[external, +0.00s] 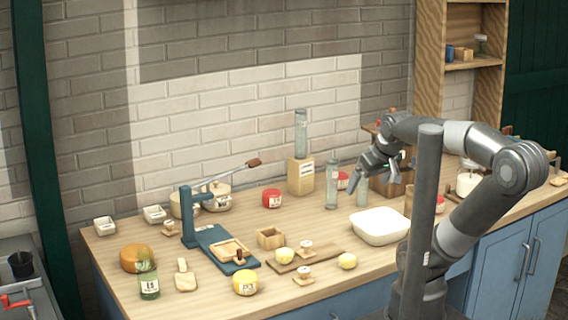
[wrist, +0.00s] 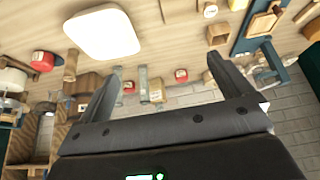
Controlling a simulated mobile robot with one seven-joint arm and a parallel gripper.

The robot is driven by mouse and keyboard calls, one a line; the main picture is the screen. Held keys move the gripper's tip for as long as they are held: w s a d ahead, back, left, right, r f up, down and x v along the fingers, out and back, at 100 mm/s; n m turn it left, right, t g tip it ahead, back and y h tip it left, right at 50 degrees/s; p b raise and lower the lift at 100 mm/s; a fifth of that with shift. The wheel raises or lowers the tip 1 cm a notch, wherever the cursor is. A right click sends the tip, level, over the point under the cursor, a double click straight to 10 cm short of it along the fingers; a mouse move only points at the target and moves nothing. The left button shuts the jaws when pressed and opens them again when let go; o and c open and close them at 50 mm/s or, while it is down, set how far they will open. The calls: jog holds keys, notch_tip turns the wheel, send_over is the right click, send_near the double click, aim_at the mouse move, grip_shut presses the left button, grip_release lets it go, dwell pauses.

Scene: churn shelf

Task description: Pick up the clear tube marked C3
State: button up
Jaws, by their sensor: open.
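Several clear tubes are in the external view; their marks are too small to read, so I cannot tell which is C3. One tube (external: 301,135) stands upright on a labelled wooden box (external: 301,176). A second tube (external: 332,185) stands on the worktop, and a third tube (external: 362,193) stands to its right, near my gripper (external: 374,180). In the wrist view two tubes, one (wrist: 143,84) and another (wrist: 117,79), show beyond the fingers. My gripper (wrist: 161,66) is open and empty, with its fingers wide apart, and appears above and apart from the tubes.
A white basin (external: 380,226) sits in front of the tubes. Red jars (external: 272,198) stand nearby. A blue press (external: 215,235), a small wooden box (external: 270,238) and yellow pieces (external: 245,282) crowd the left and front. A brick wall (external: 240,110) closes the back.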

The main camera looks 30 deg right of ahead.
jog(key=c, duration=0.7)
jog(key=shift+c, duration=0.2)
jog(key=m+g+h, duration=0.1)
jog(key=m+h, duration=0.1)
jog(key=m, duration=0.2)
send_over(363, 182)
jog(key=s, duration=0.1)
jog(key=f, duration=0.1)
jog(key=s+x, duration=0.1)
jog(key=x, duration=1)
jog(key=shift+a+f, duration=0.25)
jog(key=shift+f, duration=0.1)
